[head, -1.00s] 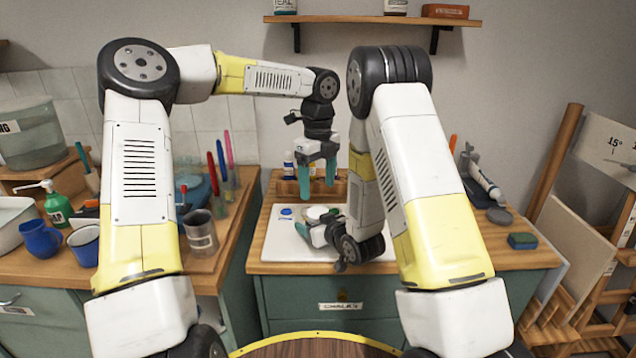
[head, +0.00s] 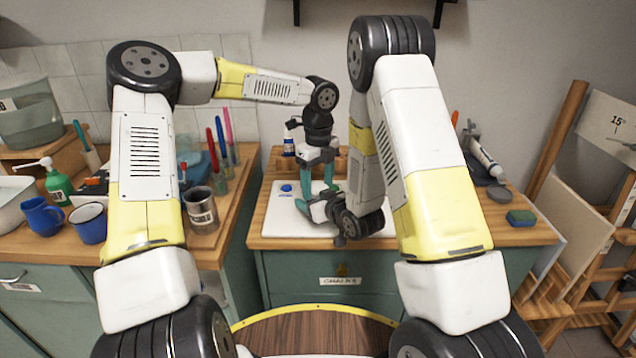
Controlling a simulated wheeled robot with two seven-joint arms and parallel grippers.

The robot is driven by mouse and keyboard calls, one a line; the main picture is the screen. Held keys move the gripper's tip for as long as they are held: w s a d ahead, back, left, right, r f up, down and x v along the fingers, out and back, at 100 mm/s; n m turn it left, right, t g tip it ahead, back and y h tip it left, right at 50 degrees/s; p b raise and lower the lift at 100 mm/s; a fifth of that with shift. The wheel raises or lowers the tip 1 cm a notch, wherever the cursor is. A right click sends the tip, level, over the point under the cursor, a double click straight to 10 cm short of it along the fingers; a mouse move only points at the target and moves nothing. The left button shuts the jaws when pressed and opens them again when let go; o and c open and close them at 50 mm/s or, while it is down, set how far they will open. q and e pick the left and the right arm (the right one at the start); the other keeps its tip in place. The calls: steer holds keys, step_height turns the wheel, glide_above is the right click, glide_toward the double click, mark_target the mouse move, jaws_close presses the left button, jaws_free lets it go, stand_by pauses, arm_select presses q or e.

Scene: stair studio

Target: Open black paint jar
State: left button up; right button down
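My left gripper (head: 317,182) points straight down over the white board, its teal fingers apart with a gap between them. My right gripper (head: 318,208) lies low and sideways at the same spot, just below the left fingertips. The black paint jar cannot be made out; the two grippers cover the place where a round-lidded jar showed earlier. Whether either gripper touches the jar or its lid is hidden. The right fingers are too covered to tell how far apart they are.
A small bottle (head: 289,138) stands behind. A grey can (head: 201,210) and blue mugs (head: 88,223) stand left. A sponge (head: 521,218) lies right.

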arm_select(q)
steer(key=c, duration=1.2)
steer(key=shift+o, duration=0.2)
steer(key=n, duration=0.3)
steer(key=o, duration=1.5)
steer(key=shift+r, duration=0.1)
